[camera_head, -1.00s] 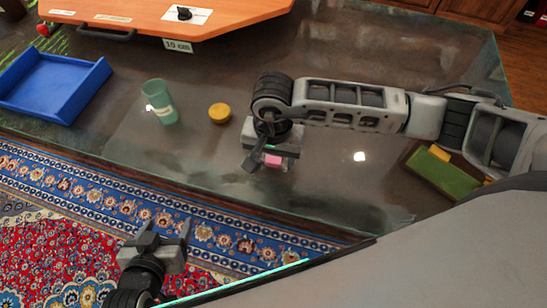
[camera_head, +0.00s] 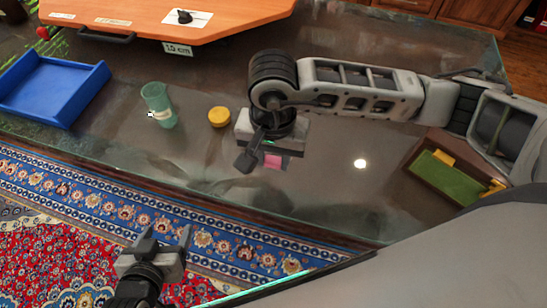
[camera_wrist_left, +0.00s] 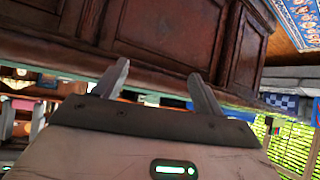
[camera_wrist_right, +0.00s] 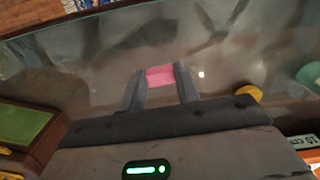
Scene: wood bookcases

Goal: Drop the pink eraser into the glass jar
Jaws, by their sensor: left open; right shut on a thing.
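The pink eraser (camera_head: 272,161) is between the fingers of my right gripper (camera_head: 260,160), which is shut on it above the glass table. In the right wrist view the eraser (camera_wrist_right: 160,76) sits between the two fingertips. The glass jar (camera_head: 158,104) is a greenish, clear, upright vessel with a pale label, left of my right gripper on the table. A round yellow lid (camera_head: 219,117) lies between the jar and my right gripper. My left gripper (camera_head: 170,238) is open and empty over the carpet, in front of the table edge; its spread fingers (camera_wrist_left: 160,85) show in the left wrist view.
A blue tray (camera_head: 55,112) lies at the left of the table. An orange board (camera_head: 150,22) with a black knob and handle is at the back. A box with a green top (camera_head: 440,172) stands at the right. The glass between is mostly clear.

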